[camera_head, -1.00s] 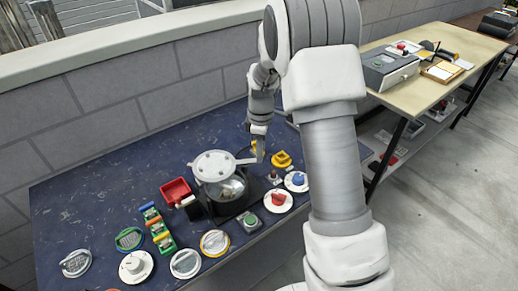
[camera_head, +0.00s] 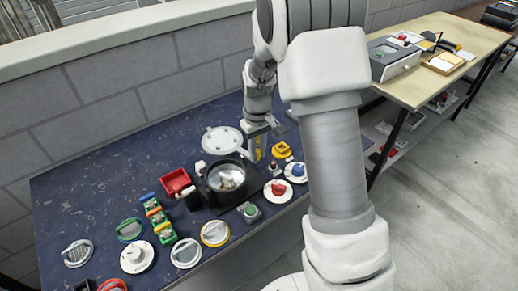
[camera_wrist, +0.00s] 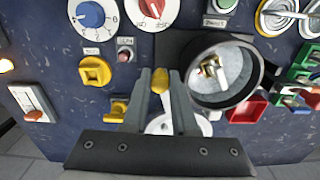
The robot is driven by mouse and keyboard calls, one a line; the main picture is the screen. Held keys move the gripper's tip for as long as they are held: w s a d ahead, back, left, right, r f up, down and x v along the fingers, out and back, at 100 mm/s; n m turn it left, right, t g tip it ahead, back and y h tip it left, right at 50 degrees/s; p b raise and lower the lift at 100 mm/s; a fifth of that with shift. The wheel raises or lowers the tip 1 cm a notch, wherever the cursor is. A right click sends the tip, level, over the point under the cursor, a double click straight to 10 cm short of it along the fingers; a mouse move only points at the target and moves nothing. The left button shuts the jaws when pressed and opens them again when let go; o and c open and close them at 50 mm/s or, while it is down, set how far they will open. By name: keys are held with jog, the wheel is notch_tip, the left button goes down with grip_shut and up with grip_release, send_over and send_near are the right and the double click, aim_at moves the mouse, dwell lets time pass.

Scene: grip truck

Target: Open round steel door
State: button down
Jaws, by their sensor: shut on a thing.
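The round steel door (camera_head: 222,140) is a pale disc with small holes, swung back behind its dark round housing (camera_head: 213,197). The housing's mouth is uncovered, with a pale metallic thing visible inside. In the wrist view, part of the door (camera_wrist: 196,126) shows behind my fingers, and the housing (camera_wrist: 222,98) is just to the right. My gripper (camera_head: 257,152) is at the right side of the door, above the panel. In the wrist view, my gripper (camera_wrist: 161,82) is shut on a yellow-tipped handle (camera_wrist: 160,77). Its joint with the door is partly hidden.
A yellow block (camera_head: 281,150), blue dial (camera_head: 297,171) and red dial (camera_head: 275,189) lie right of the housing. A red tray (camera_head: 175,183) and green-orange blocks (camera_head: 158,220) lie left. Several round knobs line the front. The panel's back left is clear. A wall (camera_head: 110,95) runs behind.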

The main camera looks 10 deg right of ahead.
jog(key=shift+s+a+m, duration=0.1)
jog(key=shift+a+m, duration=0.05)
jog(key=shift+m, duration=0.25)
jog(key=c, duration=0.7)
grip_release()
notch_tip(320, 180, up, 18)
jog(key=p, duration=0.1)
jog(key=shift+f+p, duration=0.25)
jog(key=shift+p, duration=0.1)
jog(key=shift+s, duration=0.1)
jog(key=s+r+m+t, duration=0.1)
jog(key=s+r+t, duration=0.2)
jog(key=s+r, duration=0.6)
jog(key=s+f+m+t, duration=0.2)
jog(key=s, duration=1.2)
jog(key=shift+s+f+t, duration=0.25)
jog(key=shift+t, duration=0.05)
